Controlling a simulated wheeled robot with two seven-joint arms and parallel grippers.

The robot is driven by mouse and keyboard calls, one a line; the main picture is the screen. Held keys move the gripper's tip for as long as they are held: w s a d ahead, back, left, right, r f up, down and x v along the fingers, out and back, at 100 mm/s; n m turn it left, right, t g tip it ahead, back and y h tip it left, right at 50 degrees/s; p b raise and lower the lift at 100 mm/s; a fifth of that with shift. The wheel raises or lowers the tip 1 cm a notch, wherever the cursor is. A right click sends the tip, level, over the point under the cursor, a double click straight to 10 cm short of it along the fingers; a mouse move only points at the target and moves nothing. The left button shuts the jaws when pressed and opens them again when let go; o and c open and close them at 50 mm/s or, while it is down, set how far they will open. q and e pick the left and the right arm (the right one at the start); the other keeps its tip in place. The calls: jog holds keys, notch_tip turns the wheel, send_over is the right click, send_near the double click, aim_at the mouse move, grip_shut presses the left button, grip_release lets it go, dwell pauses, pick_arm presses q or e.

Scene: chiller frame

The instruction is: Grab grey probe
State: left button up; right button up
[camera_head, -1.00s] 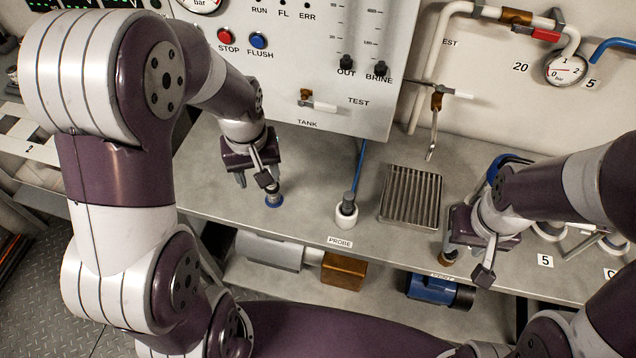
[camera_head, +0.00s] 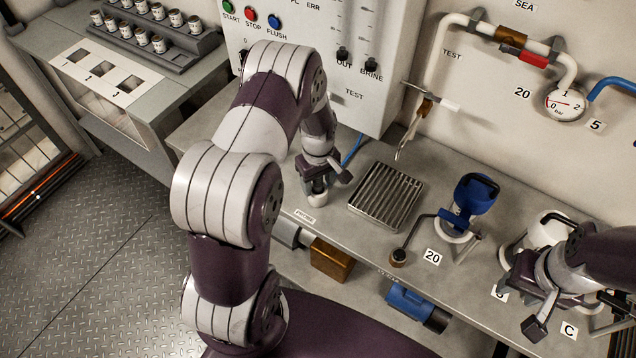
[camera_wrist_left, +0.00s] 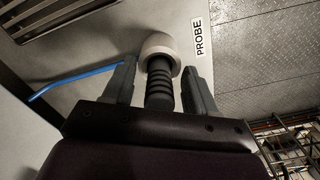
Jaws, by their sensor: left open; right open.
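The grey probe (camera_wrist_left: 158,88) stands in its white round holder (camera_wrist_left: 159,45), next to the PROBE label. In the left wrist view its ribbed dark grey body lies between the two fingers of my left gripper (camera_wrist_left: 160,78). The fingers are apart, with a gap visible on each side of the probe. In the head view my left gripper (camera_head: 325,172) is over the holder (camera_head: 317,199) and hides most of the probe. My right gripper (camera_head: 519,310) is open and empty above the right part of the bench, away from the probe.
A blue hose (camera_wrist_left: 80,78) runs beside the probe. A slatted metal tray (camera_head: 386,195) lies to the right of the holder. Further right stands a blue-topped device (camera_head: 474,195). The control panel (camera_head: 350,60) rises behind. The PROBE label (camera_head: 304,216) marks the bench edge.

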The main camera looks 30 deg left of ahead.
pick_arm(q)
jog(key=shift+f, duration=0.15)
jog(key=shift+c, duration=1.3)
grip_shut()
